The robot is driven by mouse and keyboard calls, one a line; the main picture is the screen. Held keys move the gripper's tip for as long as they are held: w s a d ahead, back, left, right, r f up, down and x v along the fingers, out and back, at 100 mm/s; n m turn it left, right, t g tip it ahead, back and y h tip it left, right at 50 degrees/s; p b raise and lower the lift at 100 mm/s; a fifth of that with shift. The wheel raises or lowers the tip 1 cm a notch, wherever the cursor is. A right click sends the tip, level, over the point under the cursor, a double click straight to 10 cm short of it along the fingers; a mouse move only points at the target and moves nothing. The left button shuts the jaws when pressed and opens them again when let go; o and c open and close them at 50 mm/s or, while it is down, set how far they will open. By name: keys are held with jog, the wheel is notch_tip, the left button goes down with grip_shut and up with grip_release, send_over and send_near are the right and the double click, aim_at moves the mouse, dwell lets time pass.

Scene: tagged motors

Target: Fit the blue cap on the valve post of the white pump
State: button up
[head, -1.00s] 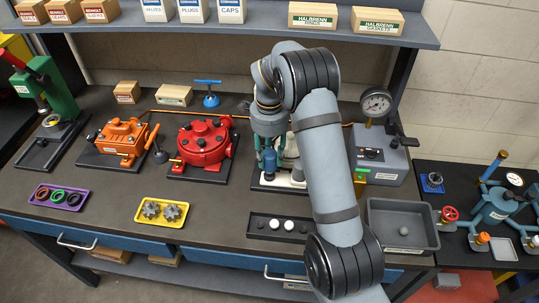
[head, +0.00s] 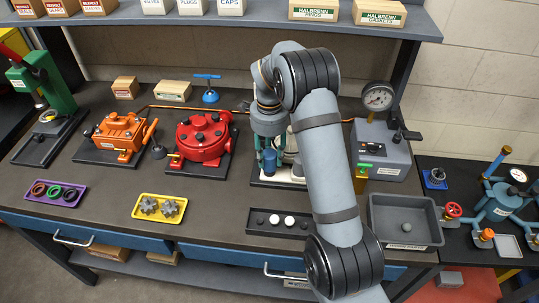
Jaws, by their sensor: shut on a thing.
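The white pump (head: 297,171) stands on a dark base plate behind my arm, so only parts of its pale body show. My gripper (head: 269,150) points down at the pump's left side. It is shut on the blue cap (head: 269,162), a dark blue cylinder held upright between the fingers. The cap is over the left part of the pump's base. The valve post cannot be made out; I cannot tell whether the cap touches it.
A red pump (head: 203,140) and an orange pump (head: 121,133) stand to the left. A black tray (head: 251,228) with dark and white knobs lies in front, beside a grey bin (head: 376,212). A gauge unit (head: 382,150) stands right. A shelf (head: 250,20) spans the back.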

jog(key=shift+f+b, duration=1.3)
jog(key=shift+f, duration=0.15)
jog(key=o, duration=1.1)
jog(key=shift+r, duration=0.15)
jog(key=shift+r+p, duration=2.1)
jog(key=shift+r, duration=0.85)
notch_tip(320, 180, up, 12)
